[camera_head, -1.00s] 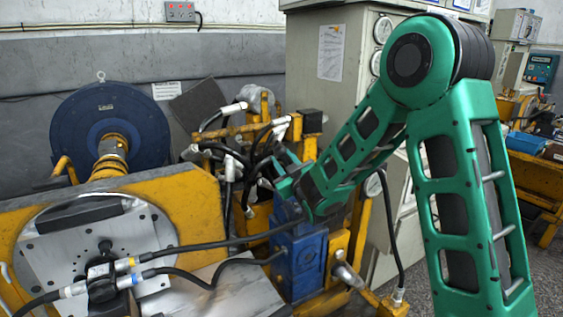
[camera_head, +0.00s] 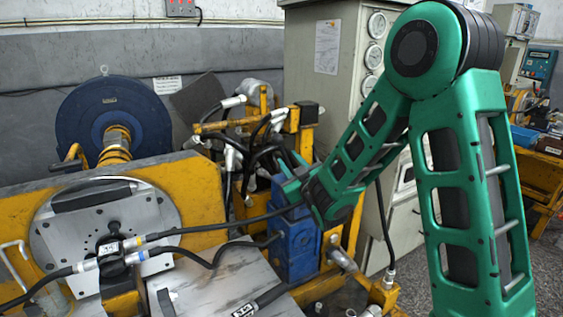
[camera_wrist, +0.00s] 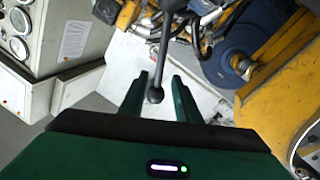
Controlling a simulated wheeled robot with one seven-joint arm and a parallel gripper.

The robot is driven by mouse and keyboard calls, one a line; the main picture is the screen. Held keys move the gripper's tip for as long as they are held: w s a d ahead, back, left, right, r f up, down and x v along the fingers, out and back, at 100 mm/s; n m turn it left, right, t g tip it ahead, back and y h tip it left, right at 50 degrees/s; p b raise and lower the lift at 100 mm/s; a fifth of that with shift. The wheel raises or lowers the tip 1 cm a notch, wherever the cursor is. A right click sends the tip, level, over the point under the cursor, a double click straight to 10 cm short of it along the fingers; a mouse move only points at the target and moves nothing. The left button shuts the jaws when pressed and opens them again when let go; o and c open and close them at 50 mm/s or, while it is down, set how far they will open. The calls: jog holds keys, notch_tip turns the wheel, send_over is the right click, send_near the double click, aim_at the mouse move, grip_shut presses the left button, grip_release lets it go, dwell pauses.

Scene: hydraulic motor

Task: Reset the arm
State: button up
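My green arm stands on the right in the head view, with its elbow high and its forearm sloping down to the left. My gripper (camera_head: 288,184) is at its lower end, above the blue block (camera_head: 296,245) and beside the black hoses; its fingers are partly hidden there. In the wrist view my gripper (camera_wrist: 160,74) shows two green fingers standing apart. A dark lever with a round ball end (camera_wrist: 155,95) appears between them in the picture. Whether it touches a finger or lies farther off, I cannot tell. I see nothing clamped between the fingers.
A yellow frame with a round metal plate (camera_head: 150,215) and hose fittings stands at the left. A blue wheel (camera_head: 75,130) is behind it. A grey cabinet with gauges (camera_head: 305,80) stands behind my arm. Black hoses (camera_head: 200,260) cross the middle. Grey floor is open at the right.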

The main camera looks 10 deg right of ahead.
jog(key=s+d+f+m+g+h, duration=0.2)
jog(key=s+d+m+g+h, duration=0.2)
jog(key=d, duration=0.9)
jog(key=s+d+f+m+g+h, duration=0.1)
jog(key=s+d+f+m+g, duration=0.15)
jog(key=s+d, duration=0.35)
jog(key=s+d+f+m+g+h, duration=0.1)
jog(key=s+d+g, duration=0.3)
jog(key=s, duration=0.3)
jog(key=s+a+m+g+y, duration=0.1)
jog(key=s+g, duration=0.3)
jog(key=s, duration=1.1)
jog(key=s+a+m+g+y, duration=0.1)
jog(key=s+m+g+y, duration=0.2)
jog(key=s, duration=1.2)
jog(key=shift+s+a+f+m+g, duration=0.35)
jog(key=shift+m+g, duration=0.2)
jog(key=shift+m, duration=0.2)
jog(key=shift+w+d+f, duration=0.1)
jog(key=shift+w+f, duration=0.15)
jog(key=shift+w, duration=0.35)
